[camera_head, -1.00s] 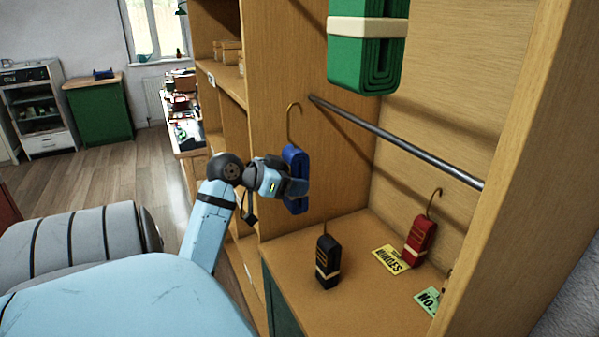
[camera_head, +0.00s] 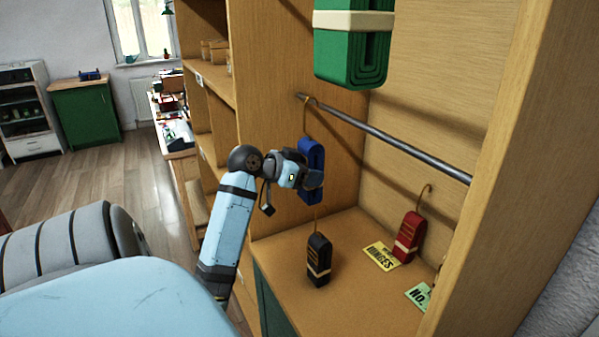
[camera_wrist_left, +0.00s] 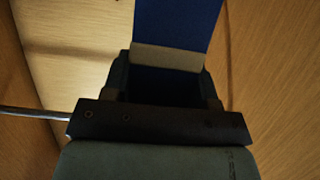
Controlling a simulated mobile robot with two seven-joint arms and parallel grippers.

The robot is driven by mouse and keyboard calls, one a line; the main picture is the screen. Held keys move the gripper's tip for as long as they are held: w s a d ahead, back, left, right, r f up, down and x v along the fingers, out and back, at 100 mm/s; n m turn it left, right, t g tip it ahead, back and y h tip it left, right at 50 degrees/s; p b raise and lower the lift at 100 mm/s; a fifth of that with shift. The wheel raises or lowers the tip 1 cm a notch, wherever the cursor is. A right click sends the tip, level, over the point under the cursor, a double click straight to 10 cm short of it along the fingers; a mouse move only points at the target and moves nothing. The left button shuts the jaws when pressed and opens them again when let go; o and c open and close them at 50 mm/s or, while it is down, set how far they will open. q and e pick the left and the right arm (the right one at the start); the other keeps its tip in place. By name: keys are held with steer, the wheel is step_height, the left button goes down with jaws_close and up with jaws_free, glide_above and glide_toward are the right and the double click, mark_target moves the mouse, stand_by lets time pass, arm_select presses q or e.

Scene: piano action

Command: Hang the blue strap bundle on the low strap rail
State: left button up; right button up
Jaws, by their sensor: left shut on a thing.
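The blue strap bundle (camera_head: 312,158) has a brass hook (camera_head: 306,118) on top. My left gripper (camera_head: 314,180) is shut on the bundle and holds it upright above the cabinet floor. In the left wrist view the blue bundle (camera_wrist_left: 178,22), with a pale band, sits between the fingers (camera_wrist_left: 163,85). The low strap rail (camera_head: 390,140) is a grey metal bar running from the left cabinet wall toward the right. The hook's top is at the rail's left end in the head view; whether it touches or only overlaps the rail, I cannot tell. My right gripper is not in view.
A green strap bundle (camera_head: 352,55) hangs high in front. A black bundle (camera_head: 319,262) and a red bundle (camera_head: 408,238) stand on the cabinet floor (camera_head: 300,310). A yellow label (camera_head: 381,257) and a green label (camera_head: 419,297) lie near the red one.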

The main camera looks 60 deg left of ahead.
arm_select(q)
steer(key=b+x, duration=0.2)
steer(key=x, duration=0.5)
steer(key=shift+w+b, duration=0.3)
steer(key=shift+w, duration=0.05)
stand_by(0.4)
steer(key=shift+f, duration=0.15)
steer(key=o, duration=1.1)
steer(key=b+v, duration=0.1)
steer(key=v, duration=1.3)
